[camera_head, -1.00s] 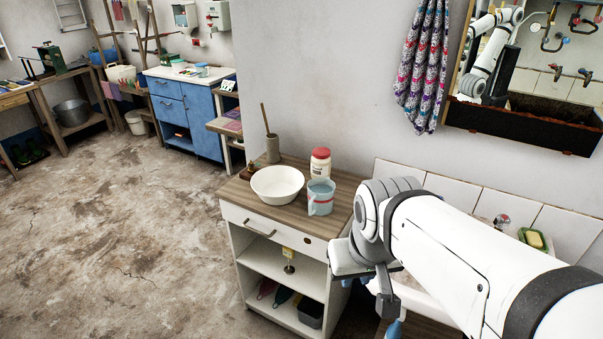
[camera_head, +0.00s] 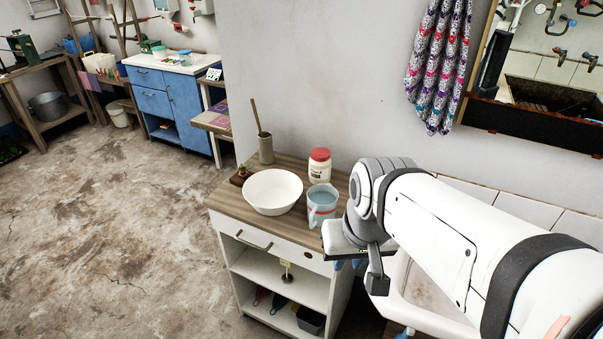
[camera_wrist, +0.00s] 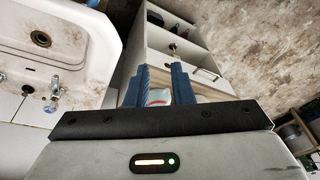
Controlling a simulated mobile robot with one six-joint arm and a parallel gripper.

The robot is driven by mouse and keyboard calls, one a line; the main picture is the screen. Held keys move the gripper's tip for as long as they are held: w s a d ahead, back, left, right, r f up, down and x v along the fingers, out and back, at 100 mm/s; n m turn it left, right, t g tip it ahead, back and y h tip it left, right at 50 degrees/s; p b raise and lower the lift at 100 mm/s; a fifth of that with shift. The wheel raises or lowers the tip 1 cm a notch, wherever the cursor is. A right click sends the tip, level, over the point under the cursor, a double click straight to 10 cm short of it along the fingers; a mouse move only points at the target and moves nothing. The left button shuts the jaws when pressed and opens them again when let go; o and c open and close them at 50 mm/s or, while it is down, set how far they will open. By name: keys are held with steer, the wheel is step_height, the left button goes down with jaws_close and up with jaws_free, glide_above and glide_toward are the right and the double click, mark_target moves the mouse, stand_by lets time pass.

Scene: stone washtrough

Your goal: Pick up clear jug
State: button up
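The clear jug (camera_head: 321,203) stands upright on the wooden top of a white cabinet, right of a white bowl. It is translucent pale blue with a reddish mark. My gripper is at the cabinet's right edge, right of and nearer than the jug; its blue fingers (camera_head: 349,264) are mostly hidden by the wrist. In the wrist view my gripper (camera_wrist: 159,80) is open, with a gap between its two blue fingers. A pale piece with a red edge, apparently the jug (camera_wrist: 158,97), shows in that gap, mostly hidden. I see no grip on it.
On the cabinet top (camera_head: 228,200) stand the white bowl (camera_head: 272,190), a red-lidded jar (camera_head: 319,167) close behind the jug, and a grey holder with a stick (camera_head: 265,149). A white basin (camera_wrist: 60,45) lies right of the cabinet. Open floor (camera_head: 110,230) is at left.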

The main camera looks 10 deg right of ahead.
steer(key=w+a+f+m+g+y+b, duration=0.1)
steer(key=w+a+f+m+y+b, duration=0.1)
steer(key=w+a+f+m+y, duration=0.45)
steer(key=w+a+f+m+g+y+b, duration=0.15)
steer(key=f+m+y, duration=0.25)
steer(key=m, duration=0.5)
steer(key=m+t+y+b, duration=0.1)
steer(key=m+t+b, duration=0.3)
steer(key=m+t, duration=1.2)
glide_toward(311, 215)
steer(key=w+r+m+g, duration=0.2)
steer(key=g, duration=0.1)
steer(key=shift+w+a+m, duration=0.2)
steer(key=shift+a+m, duration=0.05)
steer(key=shift+a, duration=0.1)
steer(key=shift+w+d+f+t, duration=0.15)
steer(key=shift+w+f+t, duration=0.05)
steer(key=shift+t, duration=0.05)
steer(key=shift+m, duration=0.3)
steer(key=x, duration=0.2)
steer(key=p+x, duration=0.1)
steer(key=x, duration=0.4)
steer(key=shift+w+a+f+p, duration=0.1)
steer(key=shift+a+f+p, duration=0.2)
steer(key=shift+f, duration=0.05)
steer(key=shift+c, duration=0.2)
jaws_close()
